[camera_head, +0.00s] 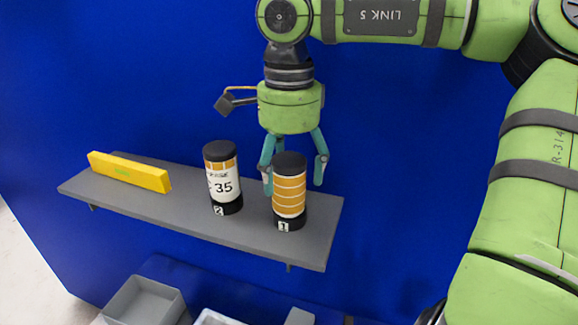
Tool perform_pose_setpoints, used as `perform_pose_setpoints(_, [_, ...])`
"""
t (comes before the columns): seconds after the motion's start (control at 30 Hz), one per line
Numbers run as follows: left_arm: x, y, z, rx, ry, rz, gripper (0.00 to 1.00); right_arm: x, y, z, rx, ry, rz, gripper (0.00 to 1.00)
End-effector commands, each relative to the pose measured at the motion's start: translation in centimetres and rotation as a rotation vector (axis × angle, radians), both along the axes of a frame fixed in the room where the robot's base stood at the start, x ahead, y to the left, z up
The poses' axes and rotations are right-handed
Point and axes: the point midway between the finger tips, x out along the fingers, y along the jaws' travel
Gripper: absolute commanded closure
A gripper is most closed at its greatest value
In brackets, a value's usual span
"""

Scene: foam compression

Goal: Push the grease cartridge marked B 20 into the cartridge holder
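Two upright cartridges with black caps stand on a grey shelf (165,212). The one at left (224,188) has a white label reading "35" and a black base marked 2. The one at right (289,190) shows orange bands and a black base marked 1. No "B 20" marking is legible on either. I cannot tell whether the black bases are holders. My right gripper (294,178) points down at the banded cartridge with its fingers apart, one on each side in the picture. It appears behind the cartridge, which hides part of it; contact is unclear. My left gripper is not in view.
A yellow bar (130,172) lies at the shelf's left end. A blue wall (400,140) stands behind the shelf. Below are a grey bin (145,303) and a partly visible pale tray (215,319). The shelf between the bar and the left cartridge is clear.

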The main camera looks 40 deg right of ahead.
Motion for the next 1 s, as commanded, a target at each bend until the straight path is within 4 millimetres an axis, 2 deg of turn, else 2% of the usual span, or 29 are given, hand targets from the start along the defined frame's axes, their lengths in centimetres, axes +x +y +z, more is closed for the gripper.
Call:
perform_pose_setpoints(0.23, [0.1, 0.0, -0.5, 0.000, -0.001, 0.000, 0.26, 0.0, 0.0, -0.2, -0.001, -0.002, 0.000, 0.26])
perform_pose_setpoints(0.5, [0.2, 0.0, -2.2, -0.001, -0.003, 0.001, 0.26, 0.3, 0.2, 3.7, -0.002, -0.001, -0.001, 0.26])
perform_pose_setpoints(0.7, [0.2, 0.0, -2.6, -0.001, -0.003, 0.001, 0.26, 0.4, 0.3, 6.2, 0.000, -0.001, 0.001, 0.26])
perform_pose_setpoints(1.0, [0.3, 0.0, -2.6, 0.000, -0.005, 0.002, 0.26, 0.3, 0.3, 6.9, 0.000, 0.001, 0.002, 0.26])
